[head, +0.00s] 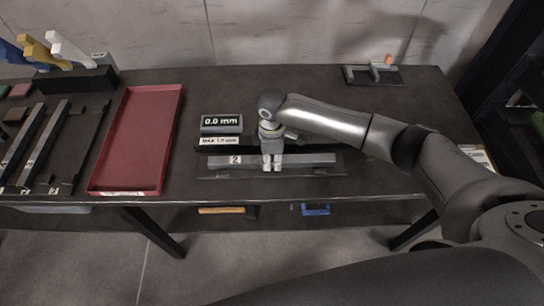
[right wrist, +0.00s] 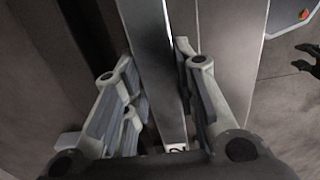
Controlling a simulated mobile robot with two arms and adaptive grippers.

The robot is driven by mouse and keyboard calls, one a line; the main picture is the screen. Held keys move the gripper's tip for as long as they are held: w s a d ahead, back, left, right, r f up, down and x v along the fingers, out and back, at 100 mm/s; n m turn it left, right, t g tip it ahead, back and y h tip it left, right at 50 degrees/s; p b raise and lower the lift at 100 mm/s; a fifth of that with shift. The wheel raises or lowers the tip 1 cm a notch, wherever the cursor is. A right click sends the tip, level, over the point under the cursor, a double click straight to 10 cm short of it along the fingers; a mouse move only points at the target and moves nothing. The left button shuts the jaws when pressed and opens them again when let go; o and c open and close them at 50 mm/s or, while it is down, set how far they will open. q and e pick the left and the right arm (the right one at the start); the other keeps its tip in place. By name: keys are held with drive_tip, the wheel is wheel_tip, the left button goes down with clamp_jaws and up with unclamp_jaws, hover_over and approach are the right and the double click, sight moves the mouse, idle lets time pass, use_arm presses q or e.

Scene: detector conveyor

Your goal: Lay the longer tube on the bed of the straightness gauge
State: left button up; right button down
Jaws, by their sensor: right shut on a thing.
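A long grey square tube labelled 2 (head: 310,159) lies level along the straightness gauge's dark bed (head: 325,172). Whether it touches the bed or is just above it I cannot tell. My right gripper (head: 272,165) is shut on the tube near its middle, from above. In the right wrist view the tube (right wrist: 155,60) runs between the two fingers of my right gripper (right wrist: 164,95), its label partly hidden at the bottom. The gauge's display (head: 221,123) reads 0.0 mm. My left gripper does not show in the head view.
A red tray (head: 173,140) stands left of the gauge. Left of it, a dark rack (head: 82,150) holds grey tubes. A block with yellow, white and blue handles (head: 78,78) is at the back left. A small fixture (head: 375,75) stands at the back right.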

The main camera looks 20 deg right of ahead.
sight(272, 159)
idle(0.3)
drive_tip(key=c, duration=1.2)
unclamp_jaws()
drive_tip(key=shift+o, duration=0.2)
wheel_tip(272, 159, up, 12)
drive_tip(key=b, duration=0.1)
drive_tip(key=shift+r, duration=0.1)
